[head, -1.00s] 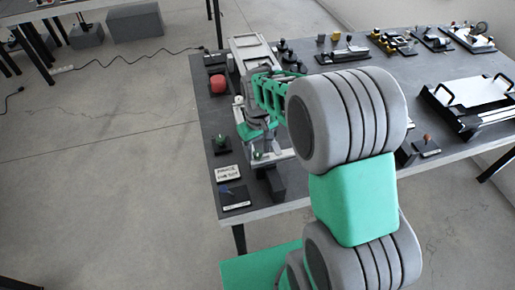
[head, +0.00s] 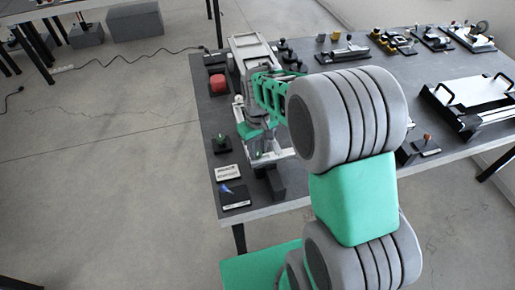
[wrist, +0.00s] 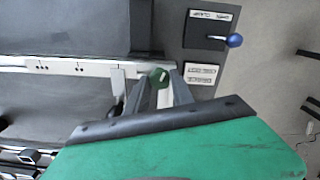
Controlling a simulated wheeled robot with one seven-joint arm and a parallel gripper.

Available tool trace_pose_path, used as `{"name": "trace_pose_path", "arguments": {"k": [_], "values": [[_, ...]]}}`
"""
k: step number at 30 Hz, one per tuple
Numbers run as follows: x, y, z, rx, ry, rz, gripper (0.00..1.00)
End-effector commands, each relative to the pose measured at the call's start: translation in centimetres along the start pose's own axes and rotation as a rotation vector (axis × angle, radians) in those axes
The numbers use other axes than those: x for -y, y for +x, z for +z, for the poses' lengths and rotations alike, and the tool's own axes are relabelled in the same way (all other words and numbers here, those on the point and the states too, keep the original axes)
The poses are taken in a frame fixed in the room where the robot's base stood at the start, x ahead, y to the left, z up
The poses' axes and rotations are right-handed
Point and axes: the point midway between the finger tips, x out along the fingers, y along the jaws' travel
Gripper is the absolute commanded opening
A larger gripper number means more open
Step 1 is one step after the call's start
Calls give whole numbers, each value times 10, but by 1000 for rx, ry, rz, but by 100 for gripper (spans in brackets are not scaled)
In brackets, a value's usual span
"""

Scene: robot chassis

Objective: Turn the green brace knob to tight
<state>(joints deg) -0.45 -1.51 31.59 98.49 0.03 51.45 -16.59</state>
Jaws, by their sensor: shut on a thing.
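The green knob (wrist: 158,77) shows in the wrist view with a pale mark on its top. It sits by the edge of a pale metal rail (wrist: 85,68). My gripper (wrist: 163,88) has its grey fingers on either side of the knob, shut on it. Its green body fills the lower part of that view and hides what lies below. In the head view my gripper (head: 258,150) is low over the near left part of the bench, with a bit of green showing at its tip. My arm hides much of the area there.
A blue-knobbed plate (head: 236,198) and a white label card (head: 228,172) lie near the bench's left edge. Another small green-topped device (head: 221,145) and a red round button (head: 217,83) stand further back. A white tray with black handles (head: 470,95) is at the right.

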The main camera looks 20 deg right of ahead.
Motion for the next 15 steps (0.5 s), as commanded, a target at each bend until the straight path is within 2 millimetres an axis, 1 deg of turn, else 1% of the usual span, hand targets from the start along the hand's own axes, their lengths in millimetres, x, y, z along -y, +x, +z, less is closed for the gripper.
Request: {"name": "trace_pose_path", "arguments": {"k": [8,15], "values": [[0,0,0,-1,77,0,0],[0,0,-1,-2,245,0,0]]}}
